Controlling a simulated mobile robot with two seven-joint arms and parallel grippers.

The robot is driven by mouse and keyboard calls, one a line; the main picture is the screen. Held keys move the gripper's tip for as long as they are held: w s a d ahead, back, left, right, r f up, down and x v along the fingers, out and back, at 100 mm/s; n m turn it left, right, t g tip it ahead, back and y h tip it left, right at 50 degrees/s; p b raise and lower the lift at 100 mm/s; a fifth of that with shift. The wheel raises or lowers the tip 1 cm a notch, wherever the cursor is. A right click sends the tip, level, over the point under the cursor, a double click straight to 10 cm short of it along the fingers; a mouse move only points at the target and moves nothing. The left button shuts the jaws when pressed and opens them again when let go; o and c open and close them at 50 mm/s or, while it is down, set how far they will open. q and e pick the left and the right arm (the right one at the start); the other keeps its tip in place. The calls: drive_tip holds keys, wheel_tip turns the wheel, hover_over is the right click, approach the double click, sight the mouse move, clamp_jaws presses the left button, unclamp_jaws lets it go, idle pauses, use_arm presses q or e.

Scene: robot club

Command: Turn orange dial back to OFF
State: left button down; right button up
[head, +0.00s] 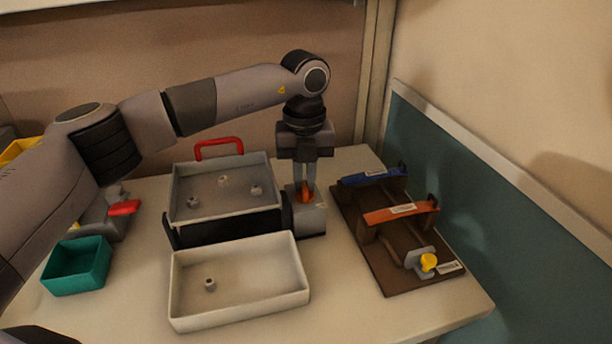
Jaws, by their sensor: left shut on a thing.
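The orange dial (305,196) sits on top of a small grey box (311,217) just right of the grey tray. My left gripper (305,185) points straight down from above, and its fingers are shut on the orange dial. The fingers cover part of the dial, and I cannot make out an OFF mark or which way the dial points. My right gripper does not show.
A grey tray (226,213) with a red handle and a cream tray (240,308) stand left of the dial. A teal bin (77,268) is at the left. A brown board (385,262) with blue, orange and yellow parts lies right. Bare table lies in front.

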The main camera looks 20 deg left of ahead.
use_arm(q)
drive_tip(key=shift+a+r+n, duration=0.1)
drive_tip(key=shift+a+n, duration=0.05)
drive_tip(key=shift+n, duration=0.95)
drive_tip(key=c, duration=1.2)
unclamp_jaws()
drive_tip(key=shift+o, duration=0.2)
drive_tip(key=shift+r+b, duration=0.4)
drive_tip(key=shift+r, duration=3.2)
